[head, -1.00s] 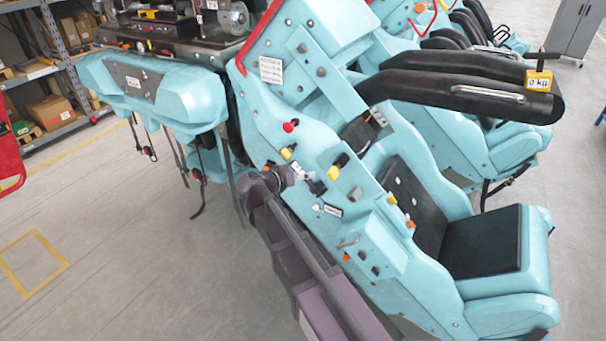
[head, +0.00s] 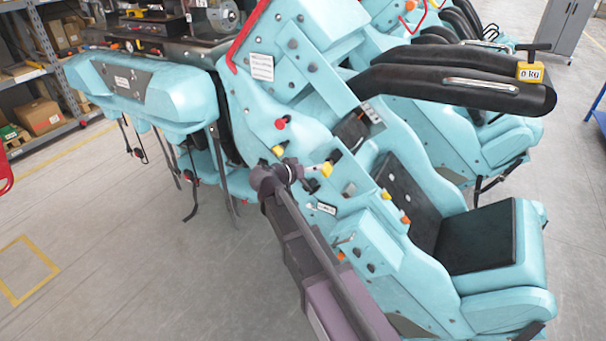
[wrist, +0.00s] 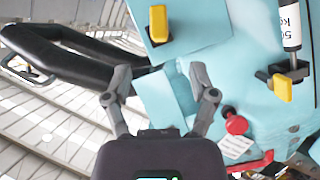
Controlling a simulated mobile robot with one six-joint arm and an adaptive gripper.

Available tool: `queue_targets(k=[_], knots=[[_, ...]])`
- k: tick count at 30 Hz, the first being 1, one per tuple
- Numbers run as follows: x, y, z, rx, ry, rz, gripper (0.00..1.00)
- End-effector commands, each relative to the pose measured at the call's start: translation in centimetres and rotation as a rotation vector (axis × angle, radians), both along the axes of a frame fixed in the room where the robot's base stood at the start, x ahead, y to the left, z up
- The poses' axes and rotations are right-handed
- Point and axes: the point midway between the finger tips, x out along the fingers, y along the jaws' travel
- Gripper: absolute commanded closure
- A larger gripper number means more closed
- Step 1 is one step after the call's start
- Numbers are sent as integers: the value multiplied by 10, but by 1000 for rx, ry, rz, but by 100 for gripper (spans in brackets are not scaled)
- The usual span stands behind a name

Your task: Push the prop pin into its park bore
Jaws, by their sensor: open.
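The teal coaster car (head: 300,105) has a side panel with several small knobs and fittings. My gripper (wrist: 160,70) is open and empty in the wrist view, its two dark fingers spread before a teal surface. A yellow handle (wrist: 158,24) lies beyond the fingertips, apart from them. To the right are a second yellow handle (wrist: 283,87) on a black clamp, a white cylinder (wrist: 290,25) marked in kg, and a red knob (wrist: 236,124). I cannot tell which fitting is the prop pin or the park bore. In the head view my wrist hides part of the panel.
Straps hang beneath the car's front at left. Shelving (head: 45,95) stands at the far left. The grey floor (head: 110,260) is clear at lower left.

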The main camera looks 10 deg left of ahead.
Motion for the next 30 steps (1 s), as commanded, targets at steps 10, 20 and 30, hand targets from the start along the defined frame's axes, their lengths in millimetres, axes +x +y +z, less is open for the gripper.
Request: queue_targets(k=[10, 20, 30], knots=[[37, -26, -18, -1, 0, -1, 26], [53, -39, -24, 0, 0, 0, 26], [54, -39, -24, -1, 1, 0, 26]])
